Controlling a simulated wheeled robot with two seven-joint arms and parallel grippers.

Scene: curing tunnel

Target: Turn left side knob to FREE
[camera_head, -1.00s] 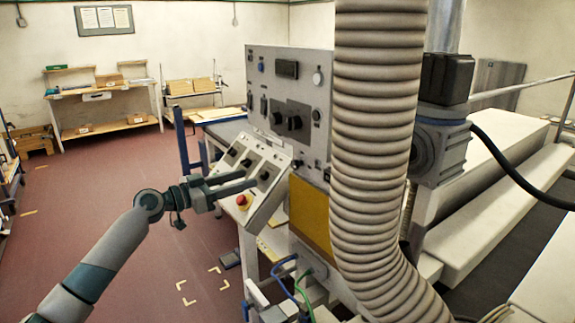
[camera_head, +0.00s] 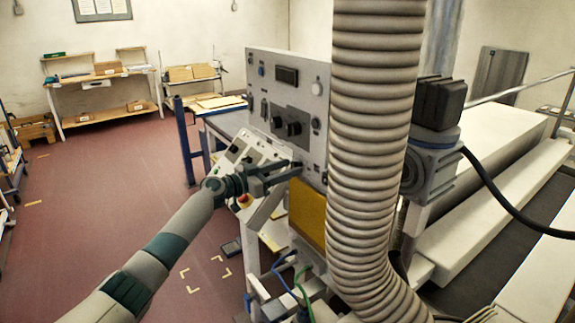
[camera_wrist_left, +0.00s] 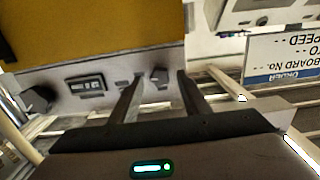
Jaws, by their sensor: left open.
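My left gripper (camera_head: 290,172) reaches in from the left in the head view. Its fingers are apart and nothing shows between them, in front of the lower part of the upright grey control panel (camera_head: 262,66). Dark knobs (camera_head: 294,129) sit mid-panel, above the gripper. The sloped console (camera_head: 228,163) beside it also carries dark knobs, partly hidden by the arm. A second dark knob (camera_wrist_left: 38,99) is at the left. Knob markings are unreadable.
A ribbed hose (camera_head: 372,150) stands close right of the panel. A yellow plate (camera_head: 307,214) and blue and green cables are below the gripper. A red button (camera_head: 245,200) is under the arm.

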